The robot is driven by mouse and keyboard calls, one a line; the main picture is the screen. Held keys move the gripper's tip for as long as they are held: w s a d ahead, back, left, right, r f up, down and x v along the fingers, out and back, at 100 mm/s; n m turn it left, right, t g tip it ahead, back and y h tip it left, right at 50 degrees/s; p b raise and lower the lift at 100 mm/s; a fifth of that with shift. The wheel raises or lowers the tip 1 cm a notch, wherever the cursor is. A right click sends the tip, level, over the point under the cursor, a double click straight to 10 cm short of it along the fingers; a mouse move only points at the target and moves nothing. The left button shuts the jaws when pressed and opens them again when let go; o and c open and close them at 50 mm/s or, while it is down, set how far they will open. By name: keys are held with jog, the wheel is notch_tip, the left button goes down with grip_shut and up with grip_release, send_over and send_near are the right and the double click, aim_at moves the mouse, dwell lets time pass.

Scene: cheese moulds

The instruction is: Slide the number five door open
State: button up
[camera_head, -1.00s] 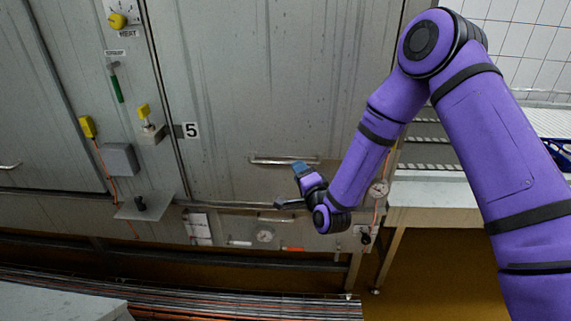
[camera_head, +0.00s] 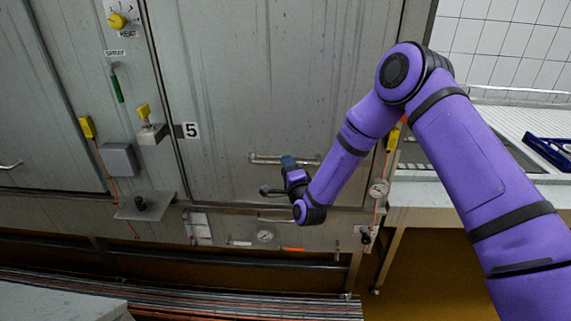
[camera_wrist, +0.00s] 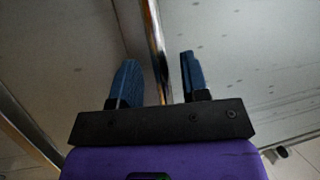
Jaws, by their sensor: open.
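My gripper (camera_head: 277,176) is open at the handle. In the wrist view, the shiny bar (camera_wrist: 153,30) runs between the two blue fingers of my gripper (camera_wrist: 158,60), with a gap on each side, closer to the right finger. I cannot tell how deep the bar sits between them.
A pale counter (camera_head: 430,192) with a blue item (camera_head: 548,150) stands at right.

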jog(key=shift+x, duration=0.95)
grip_shut()
jog(key=shift+r, duration=0.25)
notch_tip(320, 180, up, 49)
jog(key=shift+r, duration=0.15)
grip_release()
